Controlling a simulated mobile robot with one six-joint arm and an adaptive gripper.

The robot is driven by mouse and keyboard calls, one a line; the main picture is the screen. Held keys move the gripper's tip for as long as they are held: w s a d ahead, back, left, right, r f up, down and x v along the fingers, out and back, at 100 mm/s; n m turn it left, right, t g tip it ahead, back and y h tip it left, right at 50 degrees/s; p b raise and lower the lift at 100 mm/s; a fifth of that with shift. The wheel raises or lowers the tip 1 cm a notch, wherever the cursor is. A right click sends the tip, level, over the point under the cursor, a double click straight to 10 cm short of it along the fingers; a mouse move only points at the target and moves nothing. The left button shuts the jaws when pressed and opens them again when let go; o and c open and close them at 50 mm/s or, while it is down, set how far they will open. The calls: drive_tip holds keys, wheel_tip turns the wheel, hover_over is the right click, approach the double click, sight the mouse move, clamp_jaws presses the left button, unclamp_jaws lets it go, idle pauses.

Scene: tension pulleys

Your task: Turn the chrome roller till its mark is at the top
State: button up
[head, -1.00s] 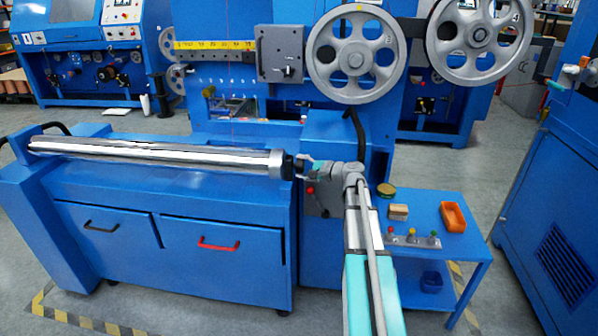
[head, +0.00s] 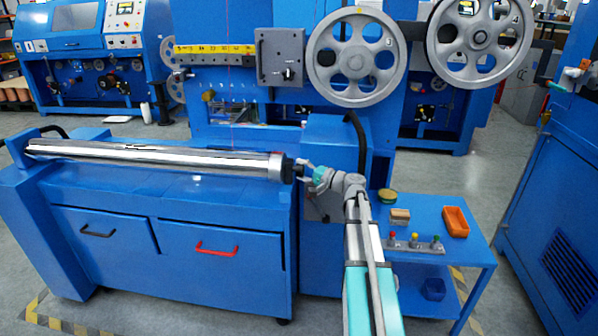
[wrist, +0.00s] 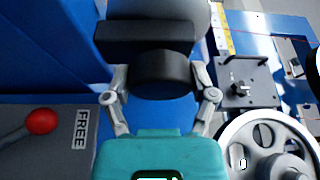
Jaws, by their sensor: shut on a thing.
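The chrome roller (head: 160,156) lies lengthwise along the top of a blue cabinet, its right end nearest my arm. A black end piece (wrist: 160,74) sticks out from that end. My gripper (head: 299,170) is at this right end, with its fingers on both sides of the black piece in the wrist view, shut on it. The wrist view also shows part of the roller's grey end (wrist: 160,12) beyond a black block. I cannot make out the roller's mark in either view; bright and dark reflections streak the chrome.
A lever with a red knob (wrist: 41,121) beside a FREE label (wrist: 80,130) is close to my gripper. Large spoked pulleys (head: 356,58) stand behind. A blue side table (head: 470,245) at right holds an orange tray (head: 455,222) and small items.

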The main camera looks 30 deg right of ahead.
drive_tip(key=shift+d, duration=0.25)
drive_tip(key=o, duration=1)
drive_tip(key=shift+o, duration=0.2)
drive_tip(key=shift+a, duration=0.1)
drive_tip(key=shift+s, duration=0.1)
